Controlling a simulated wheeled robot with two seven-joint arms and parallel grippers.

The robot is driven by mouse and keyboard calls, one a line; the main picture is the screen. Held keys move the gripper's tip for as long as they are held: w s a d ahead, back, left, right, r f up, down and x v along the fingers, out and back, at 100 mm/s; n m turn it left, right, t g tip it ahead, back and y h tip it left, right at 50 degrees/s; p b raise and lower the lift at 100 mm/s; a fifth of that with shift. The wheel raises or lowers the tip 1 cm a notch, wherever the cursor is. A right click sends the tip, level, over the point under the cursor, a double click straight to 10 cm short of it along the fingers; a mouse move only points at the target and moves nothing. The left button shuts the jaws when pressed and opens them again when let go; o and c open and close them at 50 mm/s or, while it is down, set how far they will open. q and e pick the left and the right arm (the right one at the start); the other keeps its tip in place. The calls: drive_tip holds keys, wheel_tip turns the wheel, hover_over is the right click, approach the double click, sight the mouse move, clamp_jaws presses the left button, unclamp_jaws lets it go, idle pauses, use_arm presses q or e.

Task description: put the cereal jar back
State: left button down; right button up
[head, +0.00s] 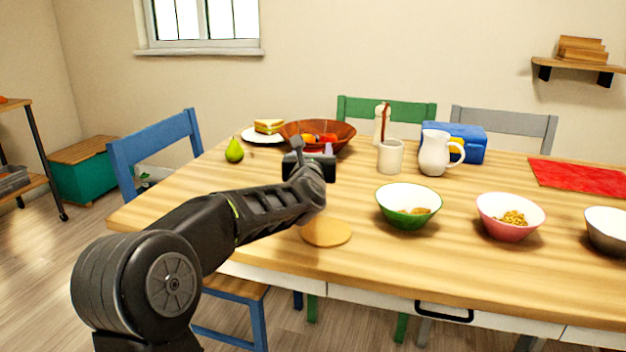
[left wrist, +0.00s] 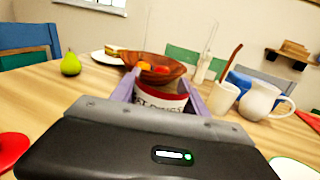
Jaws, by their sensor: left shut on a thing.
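The cereal jar (left wrist: 162,100) shows in the left wrist view between my left gripper's two purple fingers (left wrist: 160,92). A pale label with dark lettering and a red band is visible on it. Its lower part is hidden behind the gripper body. In the head view my left gripper (head: 320,152) is over the middle of the table, in front of the brown bowl, and hides most of the jar. The gripper is shut on the jar. I cannot tell whether the jar touches the table. My right gripper is in neither view.
On the wooden table (head: 270,238) stand a brown fruit bowl (head: 335,128), a pear (head: 234,150), a sandwich plate (head: 263,138), a cream mug (head: 390,157), a white pitcher (head: 434,155), a green bowl (head: 405,212) and a pink bowl (head: 508,228). A tan disc (head: 326,233) lies near the front.

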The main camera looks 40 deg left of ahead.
use_arm(q)
drive_tip(key=shift+r, duration=0.1)
drive_tip(key=shift+f+b, duration=0.85)
drive_tip(key=shift+f, duration=1.7)
drive_tip(key=shift+f+b, duration=0.15)
drive_tip(key=shift+b, duration=0.15)
drive_tip(key=c, duration=0.6)
unclamp_jaws()
drive_tip(key=shift+o, duration=0.2)
drive_tip(key=shift+p, duration=0.3)
drive_tip(key=v, duration=1.2)
drive_tip(key=shift+s, duration=0.1)
